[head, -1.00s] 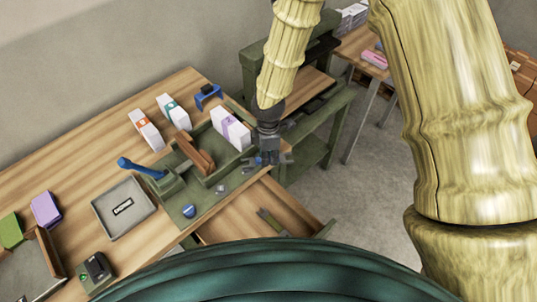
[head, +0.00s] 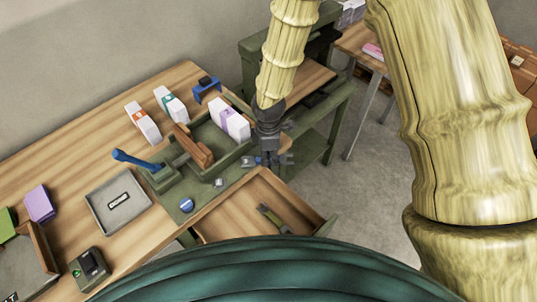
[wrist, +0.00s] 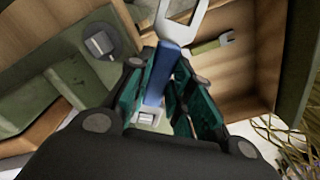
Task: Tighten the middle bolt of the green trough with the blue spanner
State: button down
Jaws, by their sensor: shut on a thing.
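The green trough (head: 204,170) stands along the front edge of the workbench. A silver bolt (head: 218,182) shows at its front side. My gripper (head: 268,160) is shut on the blue spanner (wrist: 168,66), near the trough's right front corner. The spanner's silver open jaw (wrist: 180,22) points away from the fingers, with no bolt visible in it. Part of the handle is hidden between the fingers.
An open drawer (head: 235,205) juts out below, holding a green-handled spanner (head: 272,218).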

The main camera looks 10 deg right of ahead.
jog(key=s+a+m, duration=0.3)
jog(key=s+m, duration=0.2)
jog(key=m, duration=0.6)
jog(key=shift+s+a, duration=0.35)
dwell(0.6)
jog(key=shift+d+r, duration=0.1)
jog(key=shift+w+d+n, duration=0.2)
jog(key=shift+n, duration=0.1)
jog(key=shift+d, duration=0.1)
dwell(0.4)
jog(key=shift+r+p, duration=1.7)
jog(key=shift+r, duration=0.55)
